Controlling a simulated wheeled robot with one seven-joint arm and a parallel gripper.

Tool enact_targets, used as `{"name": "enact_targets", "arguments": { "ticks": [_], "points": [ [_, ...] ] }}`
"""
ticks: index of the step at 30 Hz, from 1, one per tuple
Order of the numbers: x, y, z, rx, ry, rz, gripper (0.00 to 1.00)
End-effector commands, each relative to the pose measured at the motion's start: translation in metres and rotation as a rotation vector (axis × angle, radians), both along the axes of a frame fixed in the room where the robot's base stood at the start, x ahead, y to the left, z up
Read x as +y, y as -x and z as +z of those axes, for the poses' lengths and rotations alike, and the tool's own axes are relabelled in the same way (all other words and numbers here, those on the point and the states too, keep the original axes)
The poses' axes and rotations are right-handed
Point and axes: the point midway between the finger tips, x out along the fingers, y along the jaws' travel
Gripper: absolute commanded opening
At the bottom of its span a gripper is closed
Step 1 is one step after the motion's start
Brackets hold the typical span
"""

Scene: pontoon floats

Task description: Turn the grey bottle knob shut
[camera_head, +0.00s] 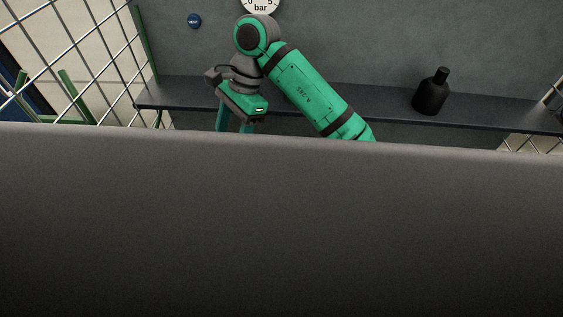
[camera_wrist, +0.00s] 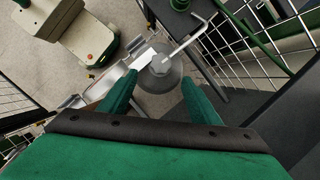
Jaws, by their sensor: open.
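In the wrist view a round grey body, seen from above and likely the grey bottle (camera_wrist: 158,83), has a lighter, faceted knob (camera_wrist: 162,63) on top. A thin bent silver rod (camera_wrist: 190,40) shows beside the knob, running up and right; I cannot tell whether they are joined. My gripper (camera_wrist: 158,88) is open, its two green fingers to the left and right of the bottle in this view, with nothing held. I cannot tell how far above the knob they are. In the head view my gripper (camera_head: 235,130) points down, and its fingertips and the grey bottle are hidden behind a large grey surface.
The large grey surface (camera_head: 280,220) fills the lower head view. A dark shelf (camera_head: 390,108) on the back wall carries a black bottle (camera_head: 431,93) at right. A pressure gauge (camera_head: 261,5) and a blue badge (camera_head: 194,20) are on the wall. Wire mesh (camera_head: 75,45) stands at left.

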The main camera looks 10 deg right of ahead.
Motion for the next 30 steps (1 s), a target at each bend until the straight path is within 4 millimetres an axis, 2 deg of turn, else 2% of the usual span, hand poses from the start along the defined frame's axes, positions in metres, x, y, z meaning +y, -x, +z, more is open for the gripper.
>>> {"name": "enact_targets", "arguments": {
  "ticks": [5, 18, 24, 30],
  "points": [
    [0.007, 0.004, -0.018, 0.002, 0.001, 0.004, 0.57],
    [0.026, 0.018, -0.084, 0.003, 0.001, -0.006, 0.57],
    [0.031, 0.02, -0.096, 0.001, 0.0, -0.005, 0.57],
    [0.033, 0.021, -0.098, 0.001, 0.0, -0.004, 0.57]
  ]
}}
